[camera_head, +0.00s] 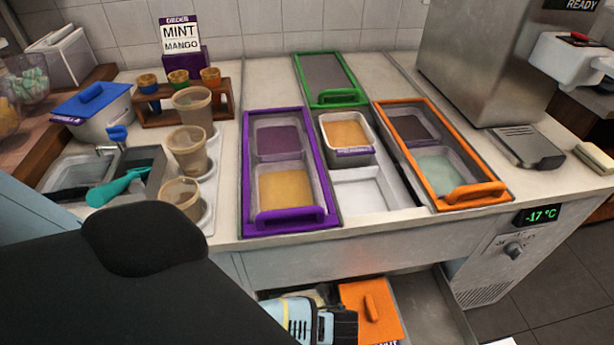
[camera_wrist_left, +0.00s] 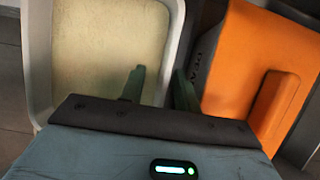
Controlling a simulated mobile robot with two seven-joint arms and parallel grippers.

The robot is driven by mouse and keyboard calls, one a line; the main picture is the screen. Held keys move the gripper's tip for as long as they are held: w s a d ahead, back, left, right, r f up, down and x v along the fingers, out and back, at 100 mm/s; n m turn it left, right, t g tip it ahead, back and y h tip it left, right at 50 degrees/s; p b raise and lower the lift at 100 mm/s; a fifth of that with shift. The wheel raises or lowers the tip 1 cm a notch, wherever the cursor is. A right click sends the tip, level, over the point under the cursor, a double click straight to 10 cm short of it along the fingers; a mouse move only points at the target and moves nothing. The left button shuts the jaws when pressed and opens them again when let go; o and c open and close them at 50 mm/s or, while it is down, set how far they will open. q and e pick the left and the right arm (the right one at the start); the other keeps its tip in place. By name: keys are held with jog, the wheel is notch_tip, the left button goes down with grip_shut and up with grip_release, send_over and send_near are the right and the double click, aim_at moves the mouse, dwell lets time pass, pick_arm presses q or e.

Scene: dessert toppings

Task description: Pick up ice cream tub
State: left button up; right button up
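An open ice cream tub (camera_wrist_left: 105,45) with pale yellow contents and a whitish rim fills the left of the wrist view. In the head view it is mostly hidden by my left arm and gripper. My left gripper (camera_wrist_left: 162,75) has its two dark fingers apart, one over the tub's inside and one by its right wall, with the rim between them. I cannot tell whether they touch it. In the head view my left gripper (camera_head: 338,326) is low at the open drawer below the counter. My right gripper is not in view.
An orange-lidded tub (camera_wrist_left: 250,75) stands close right of the fingers; its lid (camera_head: 372,312) also shows in the drawer (camera_head: 432,312). The counter above holds purple (camera_head: 291,218), green (camera_head: 337,97) and orange (camera_head: 474,194) frames, and an open tub (camera_head: 345,132) beside an empty white slot (camera_head: 362,190).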

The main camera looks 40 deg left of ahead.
pick_arm(q)
jog(key=shift+c, duration=0.2)
grip_shut()
dwell(1.1)
